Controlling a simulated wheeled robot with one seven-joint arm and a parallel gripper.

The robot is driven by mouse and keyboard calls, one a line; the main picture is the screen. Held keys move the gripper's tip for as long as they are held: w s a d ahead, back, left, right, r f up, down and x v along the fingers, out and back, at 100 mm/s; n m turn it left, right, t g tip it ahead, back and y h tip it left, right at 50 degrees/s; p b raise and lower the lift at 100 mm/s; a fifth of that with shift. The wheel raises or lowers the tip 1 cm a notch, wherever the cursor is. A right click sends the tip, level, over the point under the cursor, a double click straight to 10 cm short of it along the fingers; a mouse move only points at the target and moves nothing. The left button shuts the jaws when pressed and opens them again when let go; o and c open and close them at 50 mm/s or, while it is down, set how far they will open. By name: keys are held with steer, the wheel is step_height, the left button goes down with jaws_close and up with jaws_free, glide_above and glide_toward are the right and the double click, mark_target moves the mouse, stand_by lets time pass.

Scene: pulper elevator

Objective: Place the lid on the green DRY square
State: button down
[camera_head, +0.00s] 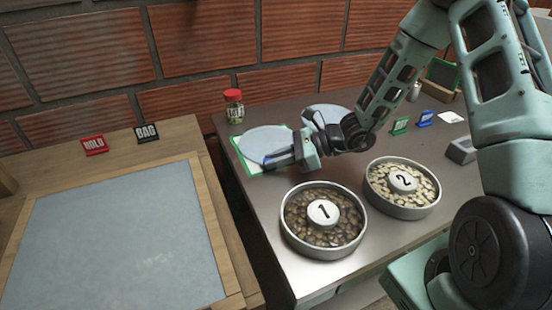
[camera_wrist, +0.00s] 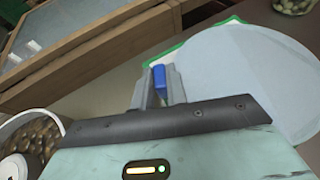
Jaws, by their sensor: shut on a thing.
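The lid (camera_head: 265,139) is a flat, pale blue-grey disc over the green-bordered DRY square (camera_head: 239,155). It covers most of the square, and green edges show at its left. I cannot tell whether it touches the square. In the wrist view the lid (camera_wrist: 245,80) is at the right, with the square's green border (camera_wrist: 165,57) behind it. My gripper (camera_head: 280,160) is at the lid's near edge. In the wrist view my gripper (camera_wrist: 160,88) is shut on a small blue piece (camera_wrist: 159,79) at the lid's edge, seemingly its tab. The square's lettering is hidden.
Bowls marked 1 (camera_head: 323,252) and 2 (camera_head: 405,210) stand in front. A red-capped jar (camera_head: 234,106) is behind the lid. Another disc (camera_head: 322,112) lies behind my gripper. HOLD (camera_head: 94,145) and BAG (camera_head: 148,133) signs stand on the wooden tray (camera_head: 212,232) at left.

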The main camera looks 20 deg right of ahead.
steer(key=c, duration=1.4)
jaws_free()
